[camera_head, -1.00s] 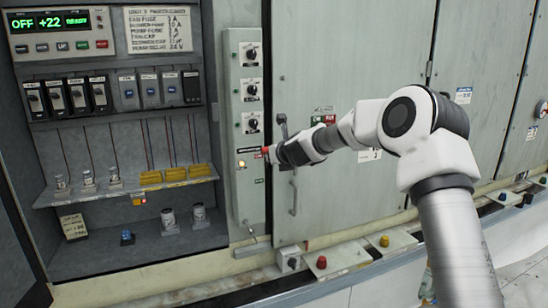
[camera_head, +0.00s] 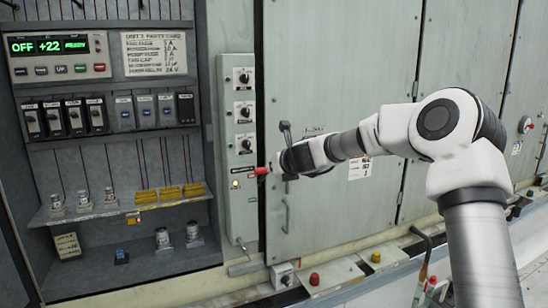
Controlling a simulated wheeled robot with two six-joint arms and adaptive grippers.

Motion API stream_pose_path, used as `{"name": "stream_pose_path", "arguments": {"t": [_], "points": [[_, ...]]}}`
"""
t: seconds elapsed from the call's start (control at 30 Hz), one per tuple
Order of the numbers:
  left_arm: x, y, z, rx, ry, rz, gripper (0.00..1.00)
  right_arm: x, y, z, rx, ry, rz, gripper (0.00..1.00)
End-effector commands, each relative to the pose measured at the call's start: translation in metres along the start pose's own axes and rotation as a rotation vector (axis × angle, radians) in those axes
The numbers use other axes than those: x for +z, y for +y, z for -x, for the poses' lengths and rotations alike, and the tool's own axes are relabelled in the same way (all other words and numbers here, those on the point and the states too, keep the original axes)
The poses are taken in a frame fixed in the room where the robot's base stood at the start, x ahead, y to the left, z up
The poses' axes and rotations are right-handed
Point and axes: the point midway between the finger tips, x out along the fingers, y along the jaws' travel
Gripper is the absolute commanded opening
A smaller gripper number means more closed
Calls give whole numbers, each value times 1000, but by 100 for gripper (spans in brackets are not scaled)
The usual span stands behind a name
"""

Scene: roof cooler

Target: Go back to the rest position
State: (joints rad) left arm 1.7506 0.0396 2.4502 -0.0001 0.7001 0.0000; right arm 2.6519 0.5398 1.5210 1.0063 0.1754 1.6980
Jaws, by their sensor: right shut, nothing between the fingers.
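My right gripper (camera_head: 262,171) has red fingertips, which are shut and empty. It points left, in front of the edge of a narrow grey control panel (camera_head: 229,214), close to a small lit button (camera_head: 235,184). I cannot tell whether the fingertips touch the panel. My right arm comes in from the lower right. My left gripper is not in view.
An open cabinet at left holds a controller (camera_head: 58,54) reading "OFF +22", relays, a shelf (camera_head: 125,211) and loose parts. A cabinet door handle (camera_head: 286,215) is near my right wrist. A ledge with red and yellow buttons (camera_head: 315,279) runs below.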

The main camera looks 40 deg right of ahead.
Motion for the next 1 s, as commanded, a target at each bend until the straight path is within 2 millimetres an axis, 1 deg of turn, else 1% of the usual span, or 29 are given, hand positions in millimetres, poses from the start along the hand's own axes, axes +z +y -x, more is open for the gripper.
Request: {"name": "stream_pose_path", "arguments": {"t": [0.03,0.13,0.63,0.7,0.77,0.87,0.9,0.97,1.0], "points": [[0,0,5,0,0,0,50,5,0,5,1,1,0,0],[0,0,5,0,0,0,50,6,1,8,1,2,1,0],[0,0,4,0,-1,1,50,5,0,7,1,3,0,0],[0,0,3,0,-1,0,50,-1,1,4,1,10,2,0],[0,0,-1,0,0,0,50,-16,2,-4,-1,30,7,0],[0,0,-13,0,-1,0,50,-66,12,-32,-6,101,48,0],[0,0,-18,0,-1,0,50,-94,20,-44,-5,143,74,0],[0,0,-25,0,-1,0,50,-144,34,-60,3,217,120,0],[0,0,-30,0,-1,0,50,-179,44,-68,13,271,158,0]]}}
